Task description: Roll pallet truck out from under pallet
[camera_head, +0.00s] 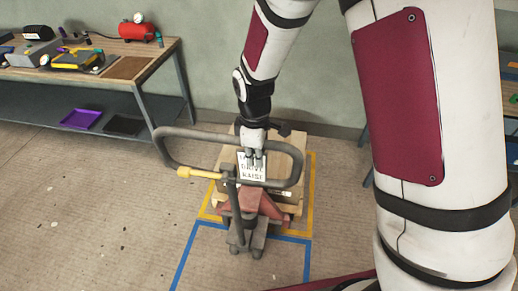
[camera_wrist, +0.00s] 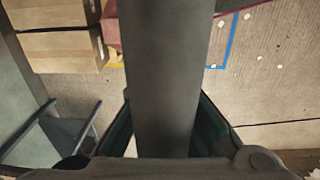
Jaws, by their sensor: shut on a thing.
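The pallet truck has a dark grey loop handle (camera_head: 190,133), a yellow lever (camera_head: 200,173), a label plate and a red body (camera_head: 240,205) low behind the handle post. The wooden pallet (camera_head: 318,138) lies behind and around the red body; how far the forks sit under it is hidden. My gripper (camera_head: 253,160) comes down from above onto the far bar of the loop. In the wrist view the grey handle bar (camera_wrist: 165,70) runs between the fingers of my gripper (camera_wrist: 165,135), which is shut on it.
Yellow tape (camera_head: 312,190) outlines the floor around the pallet, and blue tape (camera_head: 180,262) marks an area in front of it. A workbench (camera_head: 150,60) with tools and a red compressor (camera_head: 138,30) stands at left. Floor at front left is clear.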

